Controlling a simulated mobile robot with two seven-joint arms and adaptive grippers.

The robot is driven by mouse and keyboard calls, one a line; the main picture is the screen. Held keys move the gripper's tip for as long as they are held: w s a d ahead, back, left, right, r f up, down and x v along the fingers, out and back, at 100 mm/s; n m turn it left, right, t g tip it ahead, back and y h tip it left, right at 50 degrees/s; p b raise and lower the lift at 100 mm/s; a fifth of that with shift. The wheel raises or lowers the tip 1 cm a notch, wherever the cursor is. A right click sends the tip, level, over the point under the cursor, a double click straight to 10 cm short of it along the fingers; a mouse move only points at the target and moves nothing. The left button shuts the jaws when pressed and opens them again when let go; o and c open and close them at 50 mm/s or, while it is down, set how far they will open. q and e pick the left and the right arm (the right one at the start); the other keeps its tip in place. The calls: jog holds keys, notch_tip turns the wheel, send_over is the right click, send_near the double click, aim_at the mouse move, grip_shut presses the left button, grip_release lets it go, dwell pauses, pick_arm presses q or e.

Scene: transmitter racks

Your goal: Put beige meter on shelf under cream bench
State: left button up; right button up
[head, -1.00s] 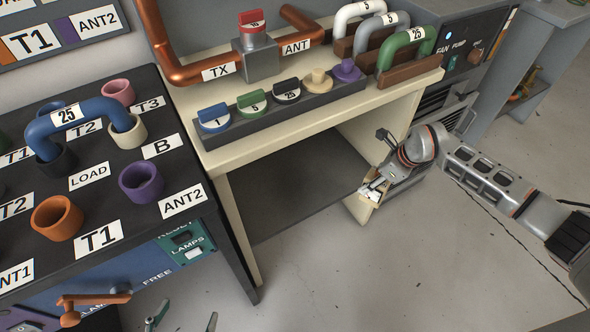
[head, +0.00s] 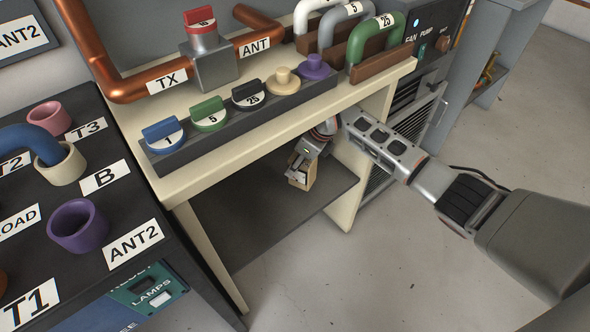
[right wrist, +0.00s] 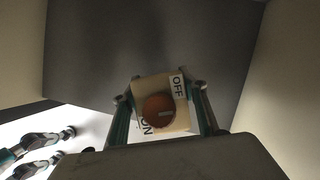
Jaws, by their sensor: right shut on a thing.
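The beige meter (head: 307,178) is a small box in my right gripper (head: 301,170), under the cream bench (head: 176,188). In the right wrist view the meter (right wrist: 180,121) shows a round orange-brown knob and OFF and ON labels, with a finger of my right gripper (right wrist: 160,93) on each side. The dark grey shelf (head: 262,222) is below it; I cannot tell whether the meter touches the shelf. My left gripper (right wrist: 62,148) shows at the lower left of the right wrist view, its fingers apart and empty. It is outside the head view.
The bench top overhangs the shelf, and a cream side panel (head: 347,190) stands close to my right arm. Knobs on a dark strip (head: 205,136) and copper pipes (head: 128,90) are on top. A black console (head: 30,180) stands left. The visible shelf is otherwise bare.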

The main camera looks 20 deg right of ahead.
notch_tip(320, 180, down, 3)
jog(key=shift+s+a+r+b, duration=0.1)
jog(key=shift+r+b, duration=0.05)
jog(key=shift+b, duration=0.4)
jog(key=shift+w+f, duration=0.2)
jog(key=shift+f, duration=0.05)
jog(key=shift+c, duration=0.7)
jog(key=shift+f, duration=0.15)
jog(key=o, duration=1.5)
pick_arm(q)
jog(key=shift+w+d+r, duration=0.3)
jog(key=shift+d+r, duration=0.2)
jog(key=shift+d, duration=0.15)
pick_arm(e)
jog(key=shift+o, duration=0.3)
